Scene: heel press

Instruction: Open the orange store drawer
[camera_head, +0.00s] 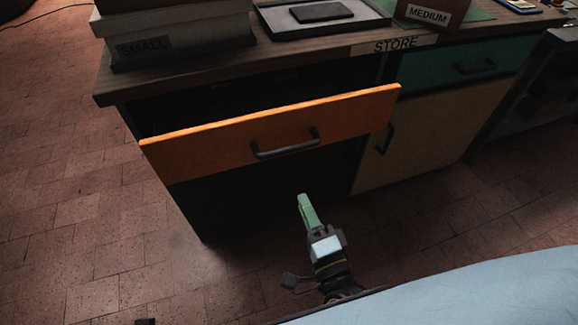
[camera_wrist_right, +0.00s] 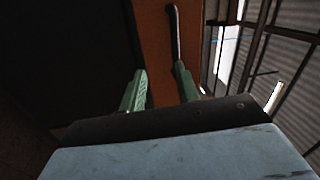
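The orange store drawer (camera_head: 215,140) stands pulled out from the cabinet, with a dark gap showing behind its front. Its dark bar handle (camera_head: 286,146) is on the front panel. In the right wrist view the orange front (camera_wrist_right: 156,45) and the handle (camera_wrist_right: 175,38) show beyond the fingertips. My right gripper (camera_head: 304,200) has green fingers and is below and in front of the handle, apart from it. In the right wrist view the fingers (camera_wrist_right: 160,80) are spread with nothing between them.
The wooden worktop (camera_head: 200,75) carries a box labelled SMALL (camera_head: 180,35), a grey tray (camera_head: 375,30) and a box labelled MEDIUM (camera_head: 430,12). A green drawer (camera_head: 440,65) and a tan door (camera_head: 430,130) are to the right.

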